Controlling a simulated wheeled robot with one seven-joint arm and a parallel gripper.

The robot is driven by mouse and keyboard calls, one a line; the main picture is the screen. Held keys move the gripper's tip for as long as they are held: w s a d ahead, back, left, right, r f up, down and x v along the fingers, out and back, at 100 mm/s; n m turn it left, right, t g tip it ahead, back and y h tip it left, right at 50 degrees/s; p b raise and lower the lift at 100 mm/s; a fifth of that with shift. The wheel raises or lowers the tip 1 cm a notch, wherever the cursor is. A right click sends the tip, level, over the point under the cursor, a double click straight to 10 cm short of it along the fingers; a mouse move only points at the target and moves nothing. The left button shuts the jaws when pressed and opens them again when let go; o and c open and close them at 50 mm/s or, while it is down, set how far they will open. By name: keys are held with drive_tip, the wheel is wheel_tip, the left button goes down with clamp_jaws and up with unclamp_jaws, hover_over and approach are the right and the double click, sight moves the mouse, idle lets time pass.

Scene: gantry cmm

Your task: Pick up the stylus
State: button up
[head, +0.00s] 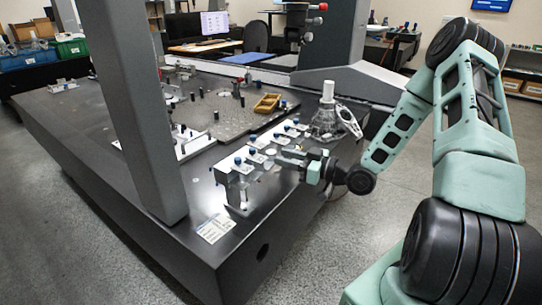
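Several small upright pieces with dark and blue tops stand in a silver-white rack (243,188) along the right side of the black granite table. They may be styli, but they are too small for me to tell which one is the stylus. My gripper (279,160) reaches in from the right, at the near end of this row, with its fingers pointing left. It is close to the rack pieces; I cannot tell whether it touches any. The fingers are too small and blend with the rack, so I cannot see whether they are open or hold something.
A grey gantry column (140,110) stands left of the rack. A grey conical stand with a white cylinder (327,118) is behind my gripper, close to my forearm. A white label sheet (215,228) lies at the front corner.

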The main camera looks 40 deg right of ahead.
sight(271, 160)
drive_tip(key=shift+x, duration=1.85)
drive_tip(key=shift+r, duration=0.1)
drive_tip(key=c, duration=0.6)
